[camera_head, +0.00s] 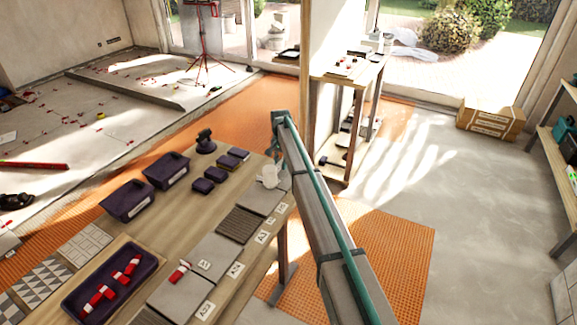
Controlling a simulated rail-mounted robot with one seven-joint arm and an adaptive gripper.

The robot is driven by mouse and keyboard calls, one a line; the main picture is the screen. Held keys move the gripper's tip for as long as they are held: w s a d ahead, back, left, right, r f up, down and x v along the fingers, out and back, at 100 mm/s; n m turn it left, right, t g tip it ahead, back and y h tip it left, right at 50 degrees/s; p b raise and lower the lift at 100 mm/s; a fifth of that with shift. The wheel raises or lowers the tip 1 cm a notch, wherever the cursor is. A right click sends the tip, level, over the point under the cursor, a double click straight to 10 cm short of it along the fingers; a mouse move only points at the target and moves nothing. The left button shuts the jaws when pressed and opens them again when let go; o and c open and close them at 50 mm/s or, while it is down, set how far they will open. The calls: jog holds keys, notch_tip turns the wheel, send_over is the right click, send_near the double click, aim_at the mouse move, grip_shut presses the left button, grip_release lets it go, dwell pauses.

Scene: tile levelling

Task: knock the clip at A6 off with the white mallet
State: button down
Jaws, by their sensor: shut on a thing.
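My gripper (276,152) is at the far end of the worktable, partly hidden by my arm. It is shut on what looks like the white mallet (270,176), whose pale head shows just below it, over the far tiles. Grey tiles (212,252) lie in a row along the table's right side, with white label cards beside them. One red-and-white clip (181,272) stands on a near tile. The small labels are hard to read, and I cannot tell which place is A6 or see a clip there.
A dark tray (66,300) holds several red-and-white clips (103,294) at the near left. Two dark bins (127,205) and small dark boxes (202,186) stand along the table's left side. Patterned tile samples (45,283) lie at the left. A shelf stand (345,80) rises beyond the table.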

jog(key=shift+d+r, duration=0.1)
jog(key=shift+r, duration=0.05)
notch_tip(320, 180, up, 7)
jog(key=s+d+p, duration=0.1)
jog(key=p, duration=0.1)
jog(key=shift+d+p, duration=0.3)
